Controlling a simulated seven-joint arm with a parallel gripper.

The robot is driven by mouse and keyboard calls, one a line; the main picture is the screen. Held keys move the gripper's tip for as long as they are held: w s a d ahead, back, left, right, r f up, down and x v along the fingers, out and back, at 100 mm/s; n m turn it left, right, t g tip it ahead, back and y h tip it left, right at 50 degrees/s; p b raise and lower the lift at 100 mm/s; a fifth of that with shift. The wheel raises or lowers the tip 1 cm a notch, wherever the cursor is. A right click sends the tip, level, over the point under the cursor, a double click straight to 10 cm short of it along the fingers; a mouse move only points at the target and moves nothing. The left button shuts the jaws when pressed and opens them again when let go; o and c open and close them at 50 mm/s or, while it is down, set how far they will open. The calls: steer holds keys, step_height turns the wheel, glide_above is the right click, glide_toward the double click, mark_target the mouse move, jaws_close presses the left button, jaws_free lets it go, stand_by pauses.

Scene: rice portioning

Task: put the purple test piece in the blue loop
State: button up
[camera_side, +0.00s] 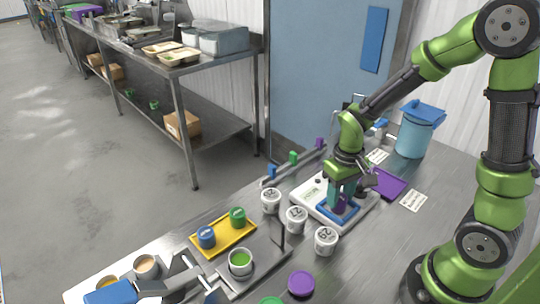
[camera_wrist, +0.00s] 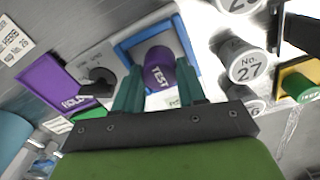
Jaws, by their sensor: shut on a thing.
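The purple test piece (camera_wrist: 157,66), a short cylinder marked TEST, is between the two teal fingers of my gripper (camera_wrist: 158,86) in the wrist view. My gripper is shut on it. The blue loop (camera_wrist: 127,48) is a square blue frame on a white device, and the piece appears within its outline. In the side view my gripper (camera_side: 343,192) points down over the blue loop (camera_side: 326,209), with a little of the purple piece (camera_side: 341,203) showing between the fingers. I cannot tell whether the piece's base touches the surface inside the loop.
The white device (camera_side: 309,200) has a dark knob (camera_wrist: 98,82). A purple HOLD tray (camera_side: 388,184) lies beside it. Several numbered white cups, one marked 27 (camera_wrist: 245,66), stand close by. A yellow tray (camera_side: 221,240) holds a blue and a green piece. A blue-lidded container (camera_side: 414,138) stands behind.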

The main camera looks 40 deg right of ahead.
mark_target(340, 197)
steer(key=shift+f, duration=0.1)
steer(key=o, duration=1.2)
steer(key=shift+c, duration=0.2)
step_height(340, 197, up, 12)
steer(key=s+a+r+m+t+y, duration=0.1)
steer(key=s+a+r+t+y, duration=0.1)
steer(key=s+a+r+t, duration=0.4)
steer(key=shift+a+r+t, duration=0.15)
steer(key=shift+r+t, duration=0.45)
steer(key=shift+r, duration=0.1)
